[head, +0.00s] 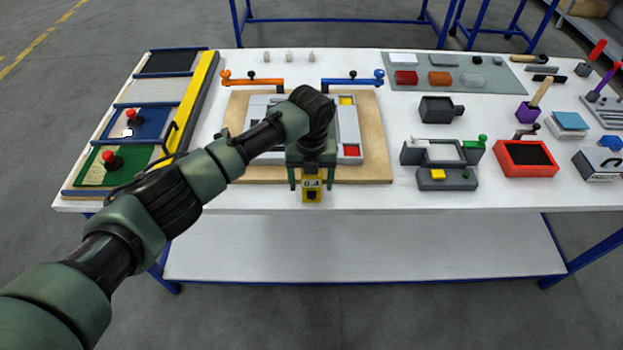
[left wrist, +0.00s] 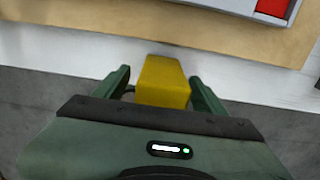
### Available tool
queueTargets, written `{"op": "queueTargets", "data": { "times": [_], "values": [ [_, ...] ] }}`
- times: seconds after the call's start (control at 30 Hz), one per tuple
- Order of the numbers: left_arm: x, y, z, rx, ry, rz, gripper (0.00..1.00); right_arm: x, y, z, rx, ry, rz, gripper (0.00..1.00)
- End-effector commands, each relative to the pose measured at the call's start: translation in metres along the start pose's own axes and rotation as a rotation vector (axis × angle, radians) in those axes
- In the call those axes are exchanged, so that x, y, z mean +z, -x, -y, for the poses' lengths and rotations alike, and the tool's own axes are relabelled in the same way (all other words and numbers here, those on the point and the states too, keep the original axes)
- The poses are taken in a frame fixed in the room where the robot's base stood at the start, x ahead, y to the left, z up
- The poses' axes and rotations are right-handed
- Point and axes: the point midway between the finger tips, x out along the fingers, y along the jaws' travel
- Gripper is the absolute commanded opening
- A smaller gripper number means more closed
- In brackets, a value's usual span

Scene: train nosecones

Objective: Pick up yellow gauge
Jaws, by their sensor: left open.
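The yellow gauge (head: 312,194) is at the front edge of the white table, below my left gripper (head: 312,184) in the head view. It has a dark and light marking on its face. In the left wrist view the yellow gauge (left wrist: 163,82) shows as a plain yellow block between the two green fingers of my left gripper (left wrist: 161,83). The fingers are open, with a gap visible on both sides of the block. Its lower end is hidden by the gripper body in the wrist view. My right gripper is not in view.
A wooden board (head: 375,150) with a grey fixture lies behind the gauge, partly hidden by my left arm. A grey stand (head: 462,183) with a yellow block and a red tray (head: 512,172) stand to the right. A panel with red buttons (head: 85,190) is at left.

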Motion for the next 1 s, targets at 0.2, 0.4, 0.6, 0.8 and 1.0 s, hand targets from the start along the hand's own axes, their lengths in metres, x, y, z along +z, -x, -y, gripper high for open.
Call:
{"op": "queueTargets", "data": {
  "times": [0.2, 0.4, 0.6, 0.8, 1.0],
  "values": [
    [0.0, -0.016, 0.001, 0.0, -0.002, 0.0, 0.71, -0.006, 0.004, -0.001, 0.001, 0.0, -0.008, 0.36],
    [0.0, -0.016, 0.001, -0.001, -0.002, 0.001, 0.63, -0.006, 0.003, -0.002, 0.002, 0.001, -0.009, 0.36],
    [0.0, -0.015, 0.001, -0.001, -0.001, 0.001, 0.07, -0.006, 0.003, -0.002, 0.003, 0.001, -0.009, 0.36],
    [0.0, -0.015, 0.001, -0.002, -0.001, 0.002, 0.0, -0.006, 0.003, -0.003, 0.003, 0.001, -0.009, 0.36],
    [0.001, -0.01, 0.001, -0.003, -0.001, 0.003, 0.0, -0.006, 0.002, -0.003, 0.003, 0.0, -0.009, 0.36]
  ]
}}
